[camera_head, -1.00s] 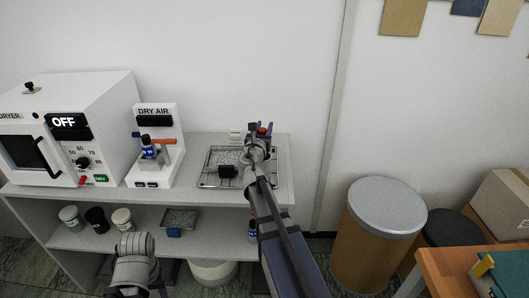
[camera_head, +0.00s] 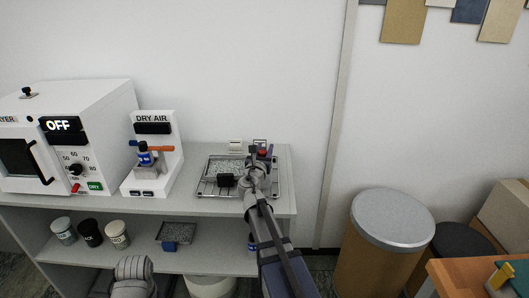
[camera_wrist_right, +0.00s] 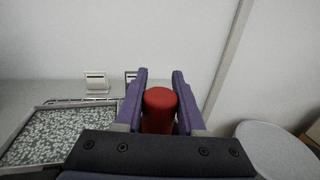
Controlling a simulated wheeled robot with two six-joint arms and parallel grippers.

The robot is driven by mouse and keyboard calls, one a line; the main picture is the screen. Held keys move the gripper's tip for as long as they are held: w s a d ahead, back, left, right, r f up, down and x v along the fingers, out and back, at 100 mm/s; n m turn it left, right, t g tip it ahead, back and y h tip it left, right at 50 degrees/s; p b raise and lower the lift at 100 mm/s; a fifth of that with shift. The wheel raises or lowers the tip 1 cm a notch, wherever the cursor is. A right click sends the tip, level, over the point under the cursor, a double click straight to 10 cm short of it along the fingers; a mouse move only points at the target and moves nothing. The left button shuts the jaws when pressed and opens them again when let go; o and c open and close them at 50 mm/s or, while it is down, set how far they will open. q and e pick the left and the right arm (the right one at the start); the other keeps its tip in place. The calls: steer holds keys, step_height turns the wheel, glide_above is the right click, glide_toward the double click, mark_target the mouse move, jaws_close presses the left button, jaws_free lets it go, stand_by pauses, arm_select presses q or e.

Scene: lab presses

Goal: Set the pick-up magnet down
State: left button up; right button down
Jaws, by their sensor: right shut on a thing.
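My right gripper (camera_head: 263,151) is shut on a red cylinder, which I take to be the pick-up magnet (camera_head: 263,153). In the right wrist view, the red magnet (camera_wrist_right: 160,108) stands upright between the two purple fingers (camera_wrist_right: 159,98); its lower end is hidden by the gripper body. The gripper is over the back right part of the shelf top, at the right side of a metal tray (camera_head: 207,187). I cannot tell whether the magnet touches the surface.
The tray holds a speckled grey bed (camera_wrist_right: 60,134) and a black block (camera_head: 226,181). A small white holder (camera_head: 235,144) stands behind it. The dry air stand (camera_head: 153,125) and the dryer (camera_head: 95,120) are to the left. A round drum (camera_head: 392,220) stands right of the shelf.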

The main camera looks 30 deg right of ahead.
steer(key=shift+f, duration=0.1)
steer(key=shift+f, duration=0.15)
steer(key=c, duration=0.5)
jaws_free()
steer(key=shift+r, duration=0.35)
steer(key=v, duration=1.2)
steer(key=shift+f, duration=0.1)
